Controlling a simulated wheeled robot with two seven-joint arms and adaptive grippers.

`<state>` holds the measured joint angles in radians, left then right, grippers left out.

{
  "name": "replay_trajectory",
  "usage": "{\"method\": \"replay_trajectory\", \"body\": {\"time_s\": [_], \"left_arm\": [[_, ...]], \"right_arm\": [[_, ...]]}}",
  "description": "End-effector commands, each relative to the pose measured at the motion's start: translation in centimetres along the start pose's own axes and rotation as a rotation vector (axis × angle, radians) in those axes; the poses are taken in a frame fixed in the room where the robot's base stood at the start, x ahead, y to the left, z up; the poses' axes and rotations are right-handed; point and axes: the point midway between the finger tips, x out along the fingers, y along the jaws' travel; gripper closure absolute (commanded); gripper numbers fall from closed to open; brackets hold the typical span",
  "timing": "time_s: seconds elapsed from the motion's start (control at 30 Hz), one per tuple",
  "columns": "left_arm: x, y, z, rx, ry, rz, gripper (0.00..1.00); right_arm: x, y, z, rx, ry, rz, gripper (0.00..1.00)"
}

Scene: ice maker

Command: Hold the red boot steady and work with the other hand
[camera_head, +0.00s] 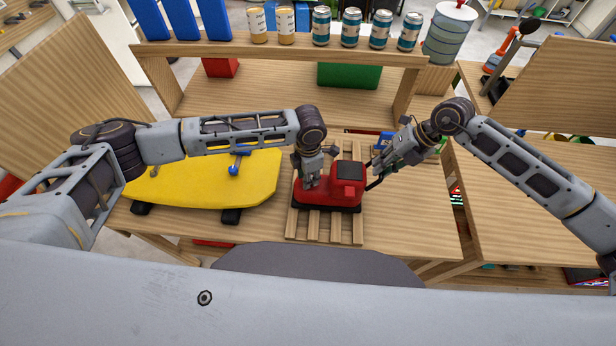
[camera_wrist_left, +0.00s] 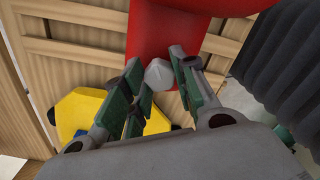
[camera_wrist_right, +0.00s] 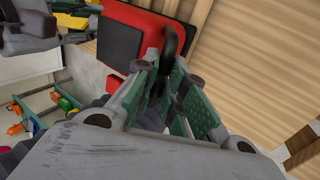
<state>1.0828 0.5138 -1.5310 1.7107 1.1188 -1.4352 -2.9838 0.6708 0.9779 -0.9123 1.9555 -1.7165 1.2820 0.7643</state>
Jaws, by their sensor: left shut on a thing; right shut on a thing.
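The red boot (camera_head: 345,188), with a black base and a dark square panel on top, sits upright on a slatted wooden rack (camera_head: 328,227). My left gripper (camera_head: 311,182) is over its left part; in the left wrist view its fingers (camera_wrist_left: 158,80) are closed around a grey cone-shaped knob (camera_wrist_left: 159,73) against the red body. My right gripper (camera_head: 377,174) is at the boot's right side. In the right wrist view its fingers (camera_wrist_right: 166,82) are shut on a black curved handle (camera_wrist_right: 172,45) beside the red-and-black body. Whether the handle joins the boot is hidden.
A yellow board (camera_head: 200,183) with a blue-handled tool (camera_head: 235,165) lies to the left. Behind is a wooden shelf (camera_head: 290,48) bearing several cans and blue binders. A green box (camera_head: 349,76) stands under it. The table's front right is clear.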

Motion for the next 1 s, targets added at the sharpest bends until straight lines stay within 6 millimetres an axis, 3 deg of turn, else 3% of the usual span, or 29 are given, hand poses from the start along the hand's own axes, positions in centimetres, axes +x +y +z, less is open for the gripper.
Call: {"method": "replay_trajectory", "body": {"time_s": [0.77, 0.8, 0.9, 1.0], "left_arm": [[-0.09, -0.28, 0.14, 0.071, -0.006, -0.006, 0.89], [-0.09, -0.28, 0.14, 0.071, -0.006, -0.005, 0.67], [-0.07, -0.22, 0.09, 0.07, -0.005, -0.004, 0.57], [-0.04, -0.14, 0.04, 0.069, -0.003, -0.003, 0.57]], "right_arm": [[0.12, 0.25, -0.06, -0.001, 0.0, 0.006, 1.0], [0.12, 0.25, -0.06, -0.001, 0.0, 0.006, 1.0], [0.11, 0.23, -0.06, -0.001, 0.001, 0.005, 1.0], [0.09, 0.19, -0.05, -0.001, 0.001, 0.004, 1.0]]}}
